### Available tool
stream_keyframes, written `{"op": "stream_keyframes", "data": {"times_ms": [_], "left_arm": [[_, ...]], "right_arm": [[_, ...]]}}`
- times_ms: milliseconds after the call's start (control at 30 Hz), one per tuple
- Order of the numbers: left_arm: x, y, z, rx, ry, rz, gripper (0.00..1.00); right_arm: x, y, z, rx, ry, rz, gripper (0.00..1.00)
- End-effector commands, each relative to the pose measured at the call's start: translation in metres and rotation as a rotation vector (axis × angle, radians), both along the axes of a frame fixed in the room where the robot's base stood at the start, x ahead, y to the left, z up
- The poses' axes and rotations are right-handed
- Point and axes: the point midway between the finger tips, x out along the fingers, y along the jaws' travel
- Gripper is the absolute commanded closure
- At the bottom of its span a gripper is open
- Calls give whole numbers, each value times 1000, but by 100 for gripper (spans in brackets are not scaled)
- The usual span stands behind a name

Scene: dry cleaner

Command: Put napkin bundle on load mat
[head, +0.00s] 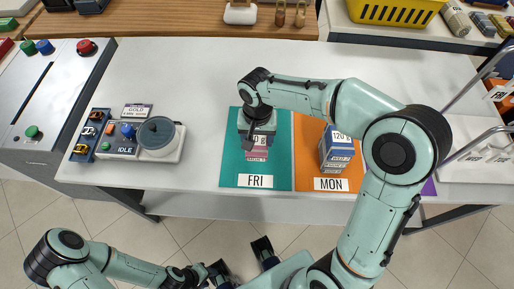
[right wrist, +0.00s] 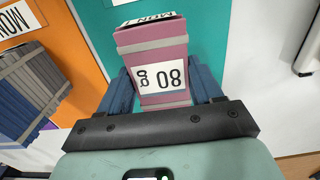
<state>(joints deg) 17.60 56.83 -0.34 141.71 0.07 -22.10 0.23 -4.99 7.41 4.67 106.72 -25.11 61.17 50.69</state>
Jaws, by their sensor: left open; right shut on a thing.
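My right gripper (right wrist: 165,90) is shut on a pink bundle (right wrist: 155,50) with a pale band and a white number label. In the head view this pink bundle (head: 257,155) is over the teal FRI mat (head: 235,165), partly hidden by the gripper (head: 258,140). I cannot tell whether it touches the mat. A blue-grey bundle (head: 337,150) stands on the orange MON mat (head: 308,165); it also shows in the right wrist view (right wrist: 30,95). My left gripper (head: 241,262) is open and empty, low in front of the table.
A purple patch (head: 429,188) and a white wire rack (head: 480,160) are at the right. The table behind the mats is mostly clear.

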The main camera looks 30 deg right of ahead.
Motion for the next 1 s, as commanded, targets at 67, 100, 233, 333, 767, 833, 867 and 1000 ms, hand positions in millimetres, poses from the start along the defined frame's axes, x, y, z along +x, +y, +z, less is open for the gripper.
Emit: {"op": "stream_keyframes", "data": {"times_ms": [67,100,233,333,767,833,867,1000], "left_arm": [[-1,0,-2,0,1,0,57],[-1,0,-2,0,1,0,57],[-1,0,-3,0,1,0,57],[-2,0,-6,0,2,0,57],[-2,0,-8,0,2,0,57],[-2,0,-9,0,3,0,57],[-3,0,-10,0,3,0,57],[-3,0,-10,0,3,0,57]], "right_arm": [[0,0,-12,0,1,0,66],[0,0,-15,0,0,0,66],[0,0,-25,0,1,0,66],[-1,0,-41,-1,3,0,66],[0,0,-60,1,-2,0,66],[0,0,-62,0,-1,0,66],[0,0,-63,0,-1,0,66],[0,0,-64,0,-1,0,9]]}}
